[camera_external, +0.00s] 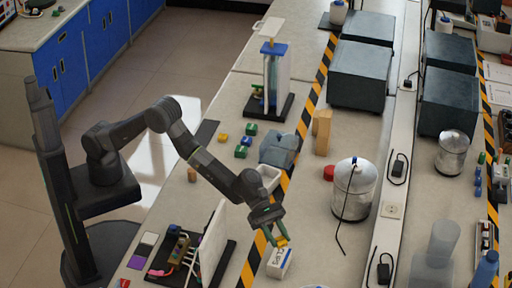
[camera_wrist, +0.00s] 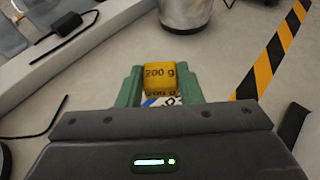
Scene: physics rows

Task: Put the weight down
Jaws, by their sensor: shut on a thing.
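The weight is a small yellow block marked "200 g" (camera_wrist: 160,76). It sits between the two green fingers of my gripper (camera_wrist: 158,88) in the wrist view. In the external view the yellow weight (camera_external: 282,241) shows at the tips of my gripper (camera_external: 267,226), which is shut on it. A white box with blue print (camera_external: 280,262) stands right below the weight on the bench. Part of this box (camera_wrist: 162,100) shows just under the weight in the wrist view. I cannot tell whether the weight touches the box.
A metal canister (camera_external: 352,190) with a cable stands to the right of my gripper. A white upright panel on a dark base (camera_external: 208,240) stands to the left. Yellow-black tape (camera_external: 254,262) runs along the bench. Bare bench (camera_external: 320,245) lies to the right of the box.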

